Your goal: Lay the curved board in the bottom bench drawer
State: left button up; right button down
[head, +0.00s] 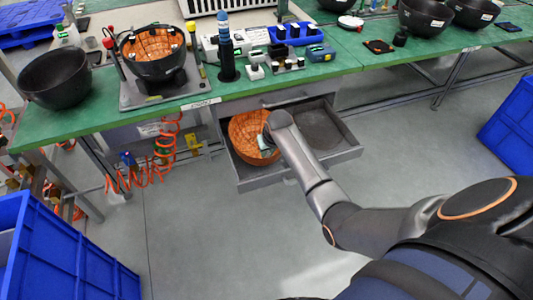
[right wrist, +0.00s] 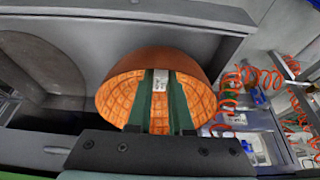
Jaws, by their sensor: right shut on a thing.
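The curved board (head: 243,130) is an orange bowl-like shell with a grid pattern. In the head view it is over or inside the left part of the open bench drawer (head: 335,160); I cannot tell whether it touches the drawer floor. My right gripper (head: 266,148) is shut on the board's near rim, partly hidden by my arm. In the right wrist view the two dark green fingers (right wrist: 163,88) close on the board (right wrist: 118,92) beside a white label, with its hollow side facing the camera. My left gripper is out of view.
A round dark recess (head: 318,128) fills the drawer's right part. The green bench (head: 330,68) above holds black bowls, one with another orange shell (head: 152,43) inside. Coiled orange hoses (head: 150,178) hang left of the drawer. Blue crates (head: 70,260) stand at both sides.

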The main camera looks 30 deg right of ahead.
jog(key=shift+w+f, duration=0.35)
jog(key=shift+f, duration=0.15)
jog(key=shift+w+d+f, duration=0.1)
jog(key=shift+w+d, duration=0.05)
jog(key=shift+w, duration=0.05)
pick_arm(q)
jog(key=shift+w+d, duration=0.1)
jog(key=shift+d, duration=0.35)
pick_arm(e)
jog(key=shift+f, duration=0.1)
jog(key=shift+f, duration=0.25)
jog(key=c, duration=0.8)
grip_release()
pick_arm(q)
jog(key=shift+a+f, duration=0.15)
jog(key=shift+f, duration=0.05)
